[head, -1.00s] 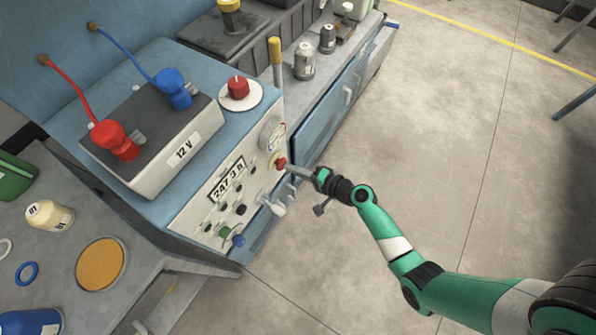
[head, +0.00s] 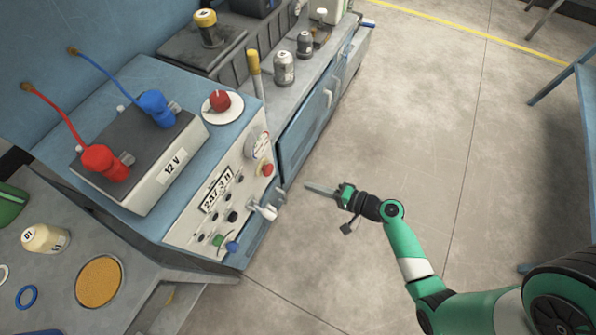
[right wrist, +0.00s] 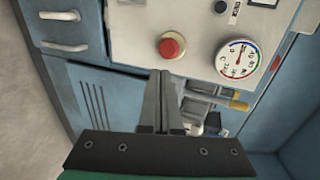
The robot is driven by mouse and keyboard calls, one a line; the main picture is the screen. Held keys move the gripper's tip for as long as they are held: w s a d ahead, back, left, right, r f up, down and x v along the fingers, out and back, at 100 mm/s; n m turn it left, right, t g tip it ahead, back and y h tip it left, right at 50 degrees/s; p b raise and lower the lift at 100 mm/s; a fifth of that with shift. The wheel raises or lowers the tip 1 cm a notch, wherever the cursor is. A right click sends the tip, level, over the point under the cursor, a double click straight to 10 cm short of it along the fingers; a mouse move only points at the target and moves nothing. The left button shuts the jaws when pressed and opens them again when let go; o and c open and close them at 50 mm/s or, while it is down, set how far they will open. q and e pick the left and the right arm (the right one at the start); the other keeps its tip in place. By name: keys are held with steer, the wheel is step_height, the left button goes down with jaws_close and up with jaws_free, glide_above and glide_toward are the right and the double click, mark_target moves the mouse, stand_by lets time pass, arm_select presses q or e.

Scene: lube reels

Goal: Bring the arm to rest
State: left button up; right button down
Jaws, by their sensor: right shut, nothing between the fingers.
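My right gripper (head: 322,190) is shut and empty. It hangs in front of the control panel, to the right of it in the head view, with clear floor around it. In the right wrist view its two fingers (right wrist: 160,80) lie together, just below a red push button (right wrist: 172,46) in the picture. The same red button (head: 267,169) shows on the panel in the head view, apart from the fingertips. My left gripper is in neither view.
The panel (head: 190,229) carries a gauge (right wrist: 237,58), a white lever (head: 264,210) and several knobs. A 12 V battery (head: 150,180) with red and blue clamps sits on the blue cabinet. A bench (head: 50,295) is at lower left. Open floor (head: 400,130) lies to the right.

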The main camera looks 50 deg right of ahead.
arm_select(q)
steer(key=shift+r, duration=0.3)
arm_select(e)
steer(key=shift+v, duration=1.1)
